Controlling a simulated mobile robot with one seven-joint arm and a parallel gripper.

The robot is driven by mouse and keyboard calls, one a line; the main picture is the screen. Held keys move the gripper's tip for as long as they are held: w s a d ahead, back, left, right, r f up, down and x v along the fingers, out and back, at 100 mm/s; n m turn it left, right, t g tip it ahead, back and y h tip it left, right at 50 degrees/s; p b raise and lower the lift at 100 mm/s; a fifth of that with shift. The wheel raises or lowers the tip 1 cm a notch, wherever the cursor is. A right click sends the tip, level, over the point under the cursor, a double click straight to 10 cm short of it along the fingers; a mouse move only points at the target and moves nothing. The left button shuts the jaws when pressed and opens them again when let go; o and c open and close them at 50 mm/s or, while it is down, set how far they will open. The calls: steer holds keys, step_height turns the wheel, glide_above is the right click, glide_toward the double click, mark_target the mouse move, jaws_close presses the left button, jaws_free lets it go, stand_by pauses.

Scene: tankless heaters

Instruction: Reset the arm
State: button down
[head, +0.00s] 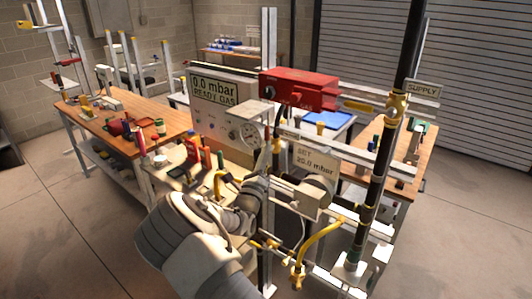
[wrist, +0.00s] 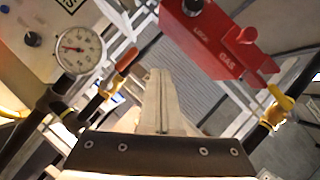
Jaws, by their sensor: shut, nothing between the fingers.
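My gripper (wrist: 160,75) shows in the wrist view as two pale fingers pressed together, shut and empty. It points up between a round dial gauge (wrist: 78,48) on the left and a red gas box (wrist: 222,38) on the right. In the head view my white and grey arm reaches from the bottom centre up toward the pipe rig. My fingertips are hard to make out there among the rig's parts.
A black vertical pipe (head: 380,165) with yellow fittings stands right of my arm. A yellow hose (head: 318,243) curves low in front. A wooden bench (head: 125,130) with tools stands at the left, another bench (head: 402,165) at the right. Open floor (head: 65,225) lies at the left front.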

stand_by(0.3)
steer(key=s+d+r+m+g+h, duration=0.2)
steer(key=s+d+m+g+h, duration=0.15)
steer(key=d+m, duration=0.3)
steer(key=s+d+r+m+g+h+b, duration=0.1)
steer(key=s+d+m+g+h, duration=0.15)
steer(key=d+m+g, duration=0.45)
steer(key=s+d+r+m+g+h, duration=0.25)
steer(key=s+d+m, duration=0.2)
steer(key=d, duration=0.35)
steer(key=s+d+f+m+g+y, duration=0.2)
steer(key=s+d+m+g, duration=0.3)
steer(key=s+m, duration=0.25)
steer(key=s+a+m+g+y+b, duration=0.15)
steer(key=s+m+y, duration=0.5)
steer(key=s, duration=0.65)
steer(key=s+a+r+m+t+y+b, duration=0.1)
steer(key=s+a+r+m+t+y, duration=0.1)
steer(key=s+a+m+y, duration=0.4)
steer(key=s+a+m+t, duration=0.1)
steer(key=s+a+m, duration=0.2)
steer(key=s, duration=0.3)
steer(key=shift+s+a+y+b, duration=0.3)
steer(key=shift+s+a, duration=0.1)
steer(key=shift+a, duration=0.5)
